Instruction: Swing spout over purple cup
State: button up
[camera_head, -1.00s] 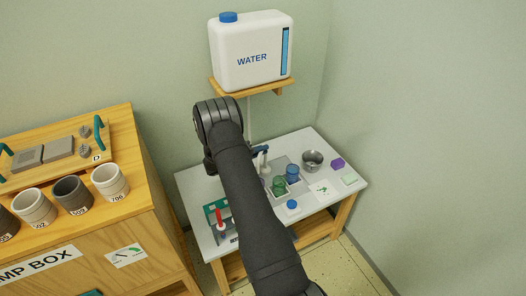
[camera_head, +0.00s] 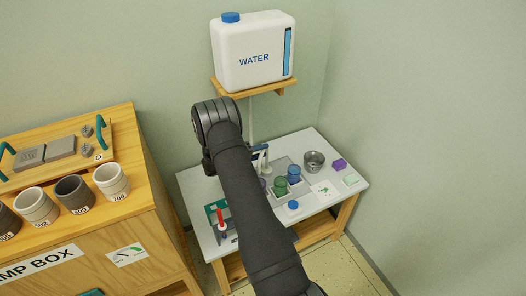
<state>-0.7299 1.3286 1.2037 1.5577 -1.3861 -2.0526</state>
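The spout (camera_head: 265,159), white with blue parts, shows just right of my arm on the white table, below the water tank. Its left part is hidden by my arm. The purple cup (camera_head: 263,183) is mostly hidden behind my arm; only a sliver of it shows, just below the spout. A green cup (camera_head: 280,188) and a blue cup (camera_head: 293,174) stand to its right. I cannot tell exactly which cup the spout tip is over. My gripper is hidden behind my own arm, so its hold cannot be seen.
A white water tank (camera_head: 252,58) stands on a wooden shelf (camera_head: 231,92) above. The white table (camera_head: 322,208) also bears a metal bowl (camera_head: 314,161), a purple block (camera_head: 339,165), a blue cap (camera_head: 293,205) and a rack with a red-handled tool (camera_head: 220,220). A wooden cabinet (camera_head: 150,226) stands left.

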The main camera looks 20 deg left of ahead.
jog(key=v, duration=1.6)
jog(key=shift+a+r, duration=0.1)
jog(key=x, duration=1.7)
jog(key=shift+w, duration=0.1)
jog(key=v, duration=1.7)
jog(key=x, duration=1.7)
jog(key=shift+d+n+t+y, duration=0.6)
jog(key=shift+n+y, duration=0.2)
jog(key=shift+o, duration=0.4)
